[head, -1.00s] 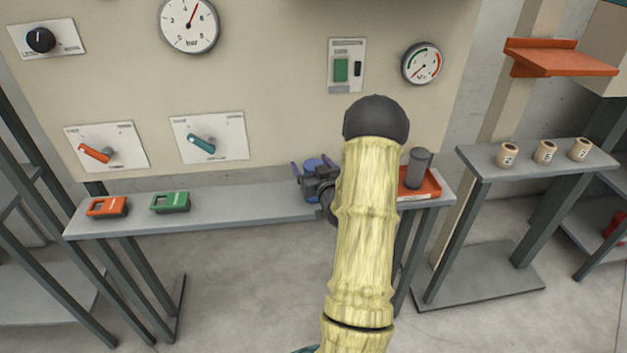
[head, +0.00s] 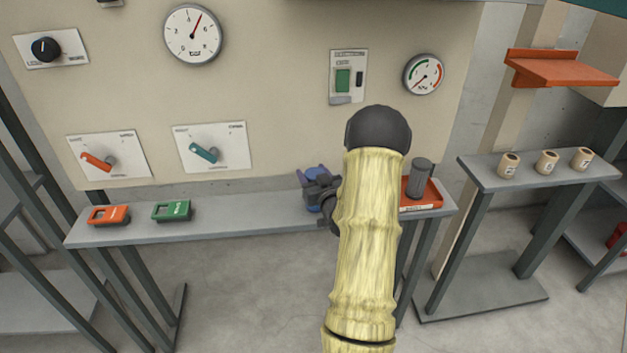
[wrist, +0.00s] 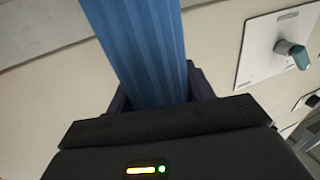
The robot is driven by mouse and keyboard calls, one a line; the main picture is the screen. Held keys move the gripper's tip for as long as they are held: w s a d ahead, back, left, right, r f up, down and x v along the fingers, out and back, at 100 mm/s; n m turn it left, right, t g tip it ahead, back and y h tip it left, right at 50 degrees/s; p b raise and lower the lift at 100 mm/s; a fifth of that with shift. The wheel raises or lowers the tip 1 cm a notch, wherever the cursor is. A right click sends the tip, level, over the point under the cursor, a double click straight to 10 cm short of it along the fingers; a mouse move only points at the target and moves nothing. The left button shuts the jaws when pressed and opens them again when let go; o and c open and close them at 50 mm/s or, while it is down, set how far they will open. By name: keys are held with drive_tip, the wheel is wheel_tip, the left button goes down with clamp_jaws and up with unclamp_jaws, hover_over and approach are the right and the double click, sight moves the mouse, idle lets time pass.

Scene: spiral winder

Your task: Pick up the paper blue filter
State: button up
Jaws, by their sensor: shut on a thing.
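The blue paper filter (wrist: 142,45) is a pleated blue body that fills the upper middle of the wrist view. My gripper (wrist: 158,88) is shut on it, with a dark purple finger on each side. The filter's far end runs out of the top of that view. In the head view my gripper (head: 316,180) is over the right part of the grey shelf, left of my arm. Only a small blue patch of the filter (head: 312,208) shows there under the gripper, and my wrist hides the rest. I cannot tell its clearance from the shelf.
The grey shelf (head: 245,212) holds an orange block (head: 108,215), a green block (head: 171,211) and, at right, a grey cylinder (head: 419,178) on an orange tray (head: 432,196). The panel (head: 280,110) rises behind. A side stand (head: 540,170) holds three beige cups.

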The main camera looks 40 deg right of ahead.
wheel_tip(320, 180, up, 10)
drive_tip(key=shift+f+b, duration=0.2)
drive_tip(key=shift+b, duration=0.3)
drive_tip(key=shift+s, duration=0.15)
drive_tip(key=shift+f, duration=0.1)
